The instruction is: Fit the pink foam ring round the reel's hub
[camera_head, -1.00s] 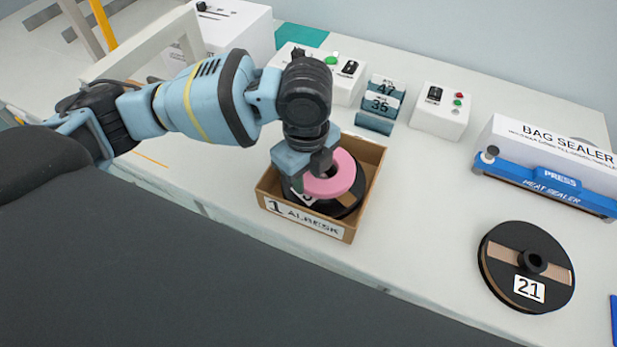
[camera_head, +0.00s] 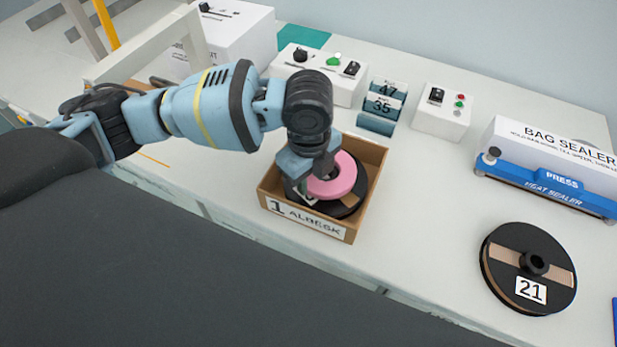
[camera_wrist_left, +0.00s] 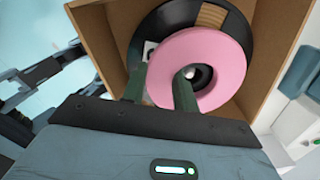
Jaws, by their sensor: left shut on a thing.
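The pink foam ring (camera_head: 338,180) is over a black reel (camera_head: 351,207) that lies in a cardboard box (camera_head: 372,158) labelled 1. My left gripper (camera_head: 321,178) is shut on the ring's near side; in the left wrist view the gripper (camera_wrist_left: 163,88) has one finger in the ring's hole and one outside it. In the left wrist view the pink ring (camera_wrist_left: 222,62) covers much of the reel (camera_wrist_left: 175,18), and a rounded dark hub end shows in its hole. I cannot tell whether the ring rests on the reel. My right gripper is not in view.
A second reel (camera_head: 528,266) marked 21 lies on the white table to the right. The bag sealer (camera_head: 545,180) stands at the back right. Control boxes (camera_head: 443,113) and number blocks (camera_head: 384,103) stand behind the box. The table between the box and reel 21 is clear.

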